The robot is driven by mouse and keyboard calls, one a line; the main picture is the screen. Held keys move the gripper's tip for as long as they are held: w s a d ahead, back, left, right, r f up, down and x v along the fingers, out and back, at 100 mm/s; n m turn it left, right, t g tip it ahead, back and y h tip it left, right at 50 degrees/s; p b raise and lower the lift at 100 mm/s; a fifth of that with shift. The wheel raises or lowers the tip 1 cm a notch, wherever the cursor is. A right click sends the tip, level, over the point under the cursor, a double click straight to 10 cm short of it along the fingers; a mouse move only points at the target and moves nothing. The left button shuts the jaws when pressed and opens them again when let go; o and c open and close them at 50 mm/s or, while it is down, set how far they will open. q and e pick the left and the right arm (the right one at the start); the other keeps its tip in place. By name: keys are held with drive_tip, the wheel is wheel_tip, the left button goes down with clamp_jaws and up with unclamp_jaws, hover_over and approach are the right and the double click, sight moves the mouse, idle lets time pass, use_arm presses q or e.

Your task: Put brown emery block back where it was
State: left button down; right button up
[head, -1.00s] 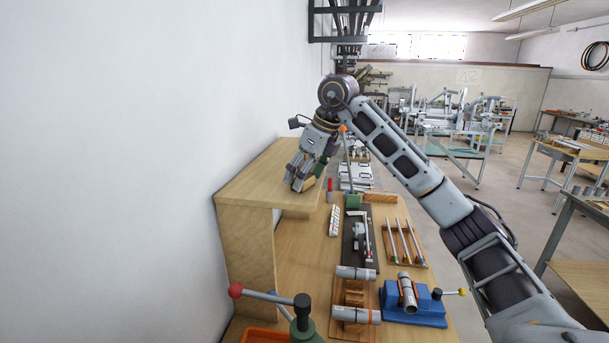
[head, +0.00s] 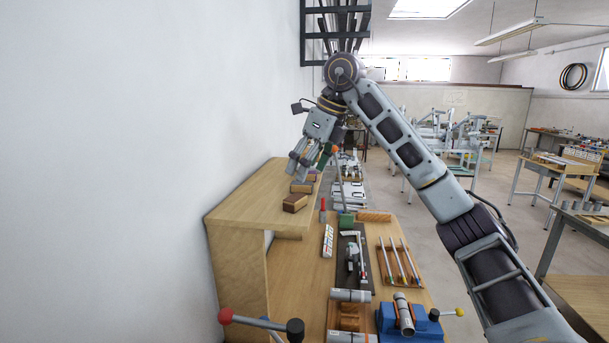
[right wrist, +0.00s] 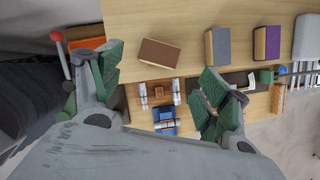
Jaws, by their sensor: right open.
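The brown emery block (head: 295,203) lies on the raised wooden shelf (head: 245,195), near its right edge. In the right wrist view the brown block (right wrist: 160,53) lies slightly turned, left of a grey-topped block (right wrist: 217,46) and a purple-topped block (right wrist: 266,43), with gaps between them. My right gripper (head: 302,170) is above the shelf, apart from the brown block. In the right wrist view its green-padded fingers (right wrist: 160,78) are spread wide with nothing between them. My left gripper is not in view.
Below the shelf, the bench holds a blue vise (head: 412,322), a rack of rods (head: 400,262), a dark fixture plate (head: 353,262) and a red-knobbed lever (head: 226,316). A white wall (head: 150,150) borders the shelf on the left. The near shelf top is clear.

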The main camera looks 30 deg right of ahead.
drive_tip(key=shift+v, duration=1.65)
drive_tip(key=shift+f, duration=0.1)
